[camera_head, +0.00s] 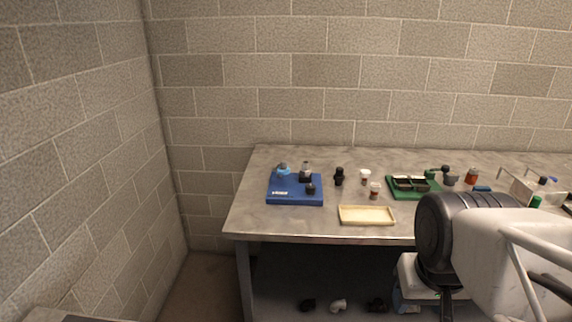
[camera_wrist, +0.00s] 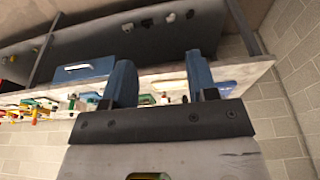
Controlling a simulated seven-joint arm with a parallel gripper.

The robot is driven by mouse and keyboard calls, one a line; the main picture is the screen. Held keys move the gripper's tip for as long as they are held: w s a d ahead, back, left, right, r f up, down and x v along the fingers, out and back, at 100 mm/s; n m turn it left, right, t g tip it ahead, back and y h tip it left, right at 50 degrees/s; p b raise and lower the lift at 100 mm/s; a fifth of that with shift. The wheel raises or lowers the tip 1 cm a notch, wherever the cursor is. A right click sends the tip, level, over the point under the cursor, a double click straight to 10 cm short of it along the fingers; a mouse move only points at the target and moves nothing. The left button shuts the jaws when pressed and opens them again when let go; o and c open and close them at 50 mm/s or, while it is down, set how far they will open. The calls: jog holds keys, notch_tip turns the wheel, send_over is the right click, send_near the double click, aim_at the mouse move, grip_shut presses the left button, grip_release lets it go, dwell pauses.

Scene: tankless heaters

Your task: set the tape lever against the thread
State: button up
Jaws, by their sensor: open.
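I cannot tell the tape lever or the thread apart from the other small parts at this size. A blue board (camera_head: 296,199) lies at the left of the workbench and carries a light-blue-topped part (camera_head: 283,170) and dark fittings (camera_head: 305,173). In the head view my arm hides the gripper.
A shallow cream tray (camera_head: 367,215) lies at the front of the workbench (camera_head: 256,219). A black fitting (camera_head: 339,176) and small bottles (camera_head: 375,190) stand behind it. Several fittings (camera_head: 338,306) lie below the bench. The bench's left front is clear.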

jog(key=shift+w+r, duration=0.2)
jog(key=shift+w, duration=0.25)
jog(key=c, duration=0.5)
jog(key=shift+w+a+r, duration=0.1)
jog(key=shift+w+r, duration=0.15)
jog(key=shift+w, duration=0.25)
jog(key=shift+w+a+r, duration=0.1)
jog(key=shift+w+r, duration=0.1)
jog(key=shift+w, duration=0.25)
grip_shut()
jog(key=w+a+r+h, duration=0.1)
jog(key=w+a+r, duration=0.15)
jog(key=w, duration=0.85)
jog(key=w+a+r+h, duration=0.1)
jog(key=w+a, duration=0.3)
jog(key=w, duration=0.6)
jog(key=w+a+r+h, duration=0.15)
jog(key=w+a, duration=0.25)
jog(key=w, duration=0.7)
jog(key=w+a+f+n+t, duration=0.1)
jog(key=w+a+f, duration=0.3)
jog(key=w+a, duration=0.9)
jog(key=w+a+f+n+t, duration=0.1)
jog(key=w+a+f, duration=0.4)
jog(key=w+a, duration=0.7)
jog(key=shift+w+a+f+t+h, duration=0.2)
jog(key=shift+w+a+t+h, duration=0.2)
jog(key=shift+w+t, duration=0.3)
